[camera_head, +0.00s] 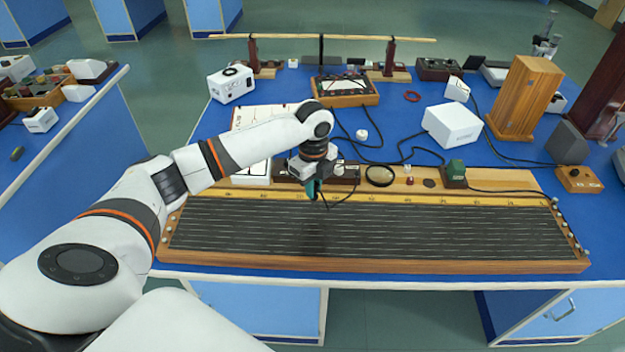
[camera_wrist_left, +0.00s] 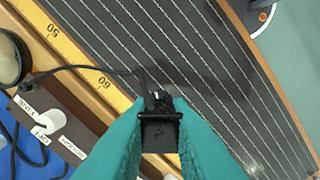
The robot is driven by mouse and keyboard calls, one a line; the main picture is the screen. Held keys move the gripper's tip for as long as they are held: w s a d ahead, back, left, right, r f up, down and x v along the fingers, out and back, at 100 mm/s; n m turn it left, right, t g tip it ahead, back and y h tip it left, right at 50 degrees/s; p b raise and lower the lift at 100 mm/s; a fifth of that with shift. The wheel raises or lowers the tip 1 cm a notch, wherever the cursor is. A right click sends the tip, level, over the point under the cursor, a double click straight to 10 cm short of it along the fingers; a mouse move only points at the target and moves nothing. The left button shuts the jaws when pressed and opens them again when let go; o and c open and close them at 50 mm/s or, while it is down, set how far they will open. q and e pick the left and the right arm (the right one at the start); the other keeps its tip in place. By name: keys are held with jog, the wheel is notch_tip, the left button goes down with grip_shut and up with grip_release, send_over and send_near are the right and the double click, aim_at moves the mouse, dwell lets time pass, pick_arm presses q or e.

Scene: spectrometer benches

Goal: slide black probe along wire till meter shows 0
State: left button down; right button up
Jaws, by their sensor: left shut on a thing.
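The wire board (camera_head: 390,228) is a long dark panel with several thin parallel wires, a wooden frame and a yellow scale along its back edge. My left gripper (camera_head: 313,190) is over the back edge of the board, left of its middle. In the left wrist view its teal fingers (camera_wrist_left: 158,125) are shut on the black probe (camera_wrist_left: 159,128), near the scale's 60 mark. A black lead runs from the probe to the left. I cannot tell whether the probe tip touches a wire. The meter (camera_head: 345,88) stands behind in a wooden case; its reading is too small to tell. My right gripper is out of view.
A magnifier (camera_head: 379,176), a dark terminal block (camera_head: 340,174) and a green-topped block (camera_head: 455,172) sit along the board's back. A white box (camera_head: 452,125) and a wooden block (camera_head: 524,98) stand farther back. Black cables cross the blue bench. The board's right half is clear.

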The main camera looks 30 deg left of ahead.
aim_at(308, 215)
pick_arm(q)
notch_tip(308, 215, down, 5)
jog(key=m+p, duration=0.1)
jog(key=m, duration=0.2)
jog(key=shift+s+a, duration=0.1)
jog(key=shift+a, duration=0.05)
jog(key=shift+f+b, duration=0.75)
jog(key=shift+s+a+r+p, duration=0.1)
jog(key=shift+a+r+p, duration=0.1)
jog(key=shift+p, duration=0.1)
jog(key=shift+s+a+f, duration=0.1)
jog(key=shift+s+a, duration=0.1)
jog(key=shift+a, duration=0.05)
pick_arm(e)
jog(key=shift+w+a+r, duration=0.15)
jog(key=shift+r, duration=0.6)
pick_arm(q)
jog(key=shift+p, duration=0.3)
jog(key=shift+s+f, duration=0.1)
jog(key=shift+f, duration=0.05)
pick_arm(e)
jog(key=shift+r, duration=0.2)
pick_arm(q)
jog(key=shift+s+d+f, duration=0.1)
jog(key=shift+s+f, duration=0.05)
jog(key=shift+f, duration=0.05)
dwell(2.1)
